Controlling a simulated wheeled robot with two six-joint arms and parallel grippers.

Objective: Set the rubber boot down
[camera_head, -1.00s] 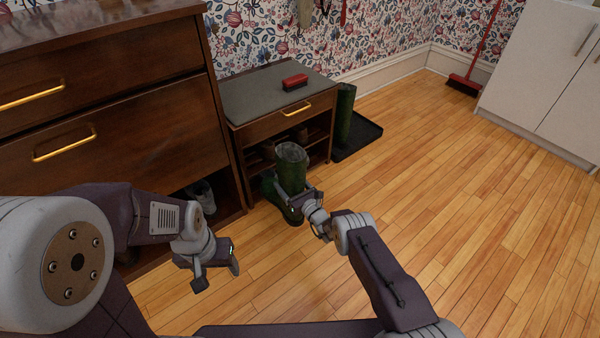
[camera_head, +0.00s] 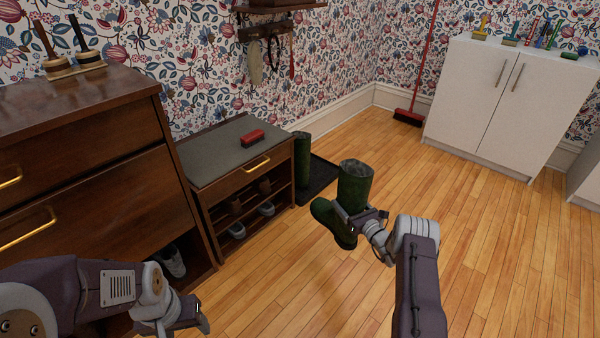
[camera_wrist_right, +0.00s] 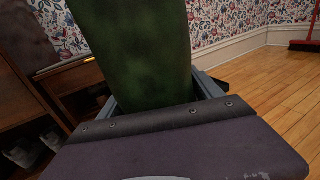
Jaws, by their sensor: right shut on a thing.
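A dark green rubber boot (camera_head: 355,184) is held upright in my right gripper (camera_head: 352,220), in front of the shoe bench in the head view. The gripper is shut on its shaft, and the toe points left. The boot's shaft (camera_wrist_right: 140,50) fills the middle of the right wrist view between the fingers; its foot is hidden there. The head view does not clearly show whether the sole touches the floor. A matching green boot (camera_head: 302,158) stands by the bench on a black tray (camera_head: 322,176). My left gripper (camera_head: 198,318) is low at the left, apart from the boots; its jaw opening is unclear.
The shoe bench (camera_head: 215,158) has a red brush (camera_head: 252,136) on top and shoes on its shelves. A dark wooden dresser (camera_head: 90,180) stands left. A white cabinet (camera_head: 490,105) and red broom (camera_head: 408,117) are at the back. The wooden floor (camera_head: 450,190) between is clear.

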